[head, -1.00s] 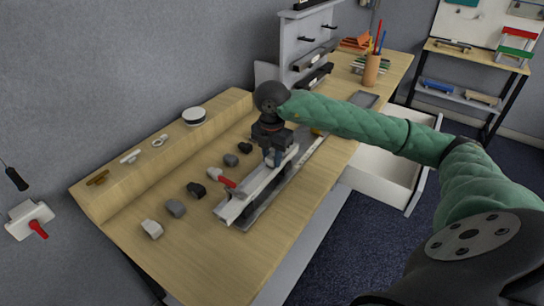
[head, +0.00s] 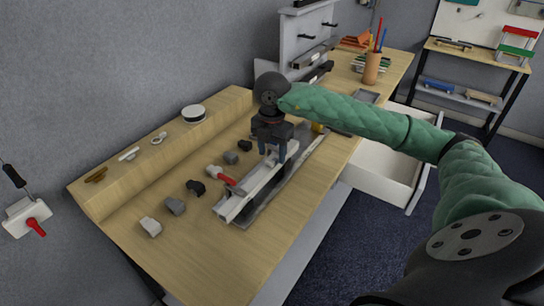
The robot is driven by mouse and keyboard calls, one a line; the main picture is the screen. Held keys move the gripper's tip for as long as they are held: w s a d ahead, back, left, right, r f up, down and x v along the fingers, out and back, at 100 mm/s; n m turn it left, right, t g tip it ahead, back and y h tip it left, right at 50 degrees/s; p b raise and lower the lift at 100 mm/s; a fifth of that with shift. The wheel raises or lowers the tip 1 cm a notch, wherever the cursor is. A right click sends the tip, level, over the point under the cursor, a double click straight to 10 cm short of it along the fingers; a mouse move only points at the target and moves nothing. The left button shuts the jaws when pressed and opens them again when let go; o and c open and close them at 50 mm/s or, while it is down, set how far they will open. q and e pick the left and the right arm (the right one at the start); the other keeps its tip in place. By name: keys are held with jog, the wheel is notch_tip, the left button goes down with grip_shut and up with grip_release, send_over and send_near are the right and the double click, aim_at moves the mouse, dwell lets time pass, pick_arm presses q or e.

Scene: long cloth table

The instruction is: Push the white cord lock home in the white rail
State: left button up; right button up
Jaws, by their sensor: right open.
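The white rail (head: 238,204) lies lengthwise on a dark strip on the wooden table, running from front left to back right. My right gripper (head: 273,153) is over the far half of the rail, pointing down. Its two bluish fingers are apart, and their tips are close to the rail's top; I cannot tell whether they touch it. A white piece with a red lever (head: 229,181) stands at the rail's left side. I cannot make out the white cord lock for certain; the gripper may hide it. My left gripper is not in view.
Several grey and black blocks (head: 175,206) stand in a row left of the rail. A raised wooden ledge holds a round white-and-black object (head: 194,114) and small parts. A pencil cup (head: 371,69) stands at the back. An open white drawer (head: 382,176) sticks out right.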

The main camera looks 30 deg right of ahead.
aim_at(272, 158)
jog(key=shift+r+b, duration=0.6)
jog(key=shift+r, duration=2.3)
